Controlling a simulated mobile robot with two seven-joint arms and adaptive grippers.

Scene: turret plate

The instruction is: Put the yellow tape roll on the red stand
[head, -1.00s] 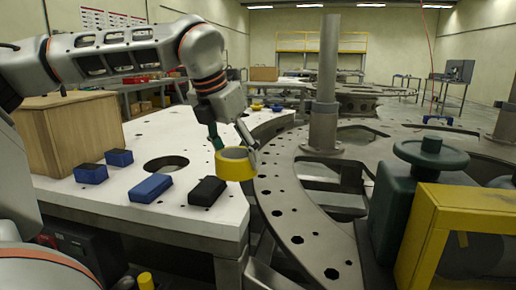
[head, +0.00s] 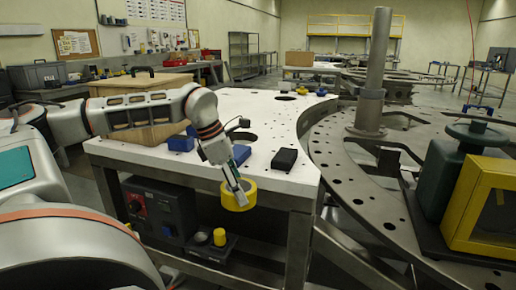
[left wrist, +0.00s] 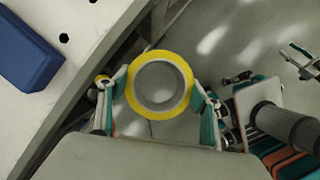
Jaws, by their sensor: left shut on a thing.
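The yellow tape roll (head: 240,203) is held in the air by my left gripper (head: 237,188), in front of the white table's near edge. In the left wrist view the roll (left wrist: 158,54) faces the camera with its hole showing. The fingers of my left gripper (left wrist: 159,82) are shut on it from both sides, and grey floor lies below. I cannot make out a red stand in these frames.
The white table (head: 265,115) has a wooden box (head: 130,85), blue blocks (head: 181,143) and a black block (head: 284,159). Below its near edge are a black device (head: 155,205) and a small yellow cylinder (head: 219,237). A grey ring-shaped plate (head: 350,185) stands at right.

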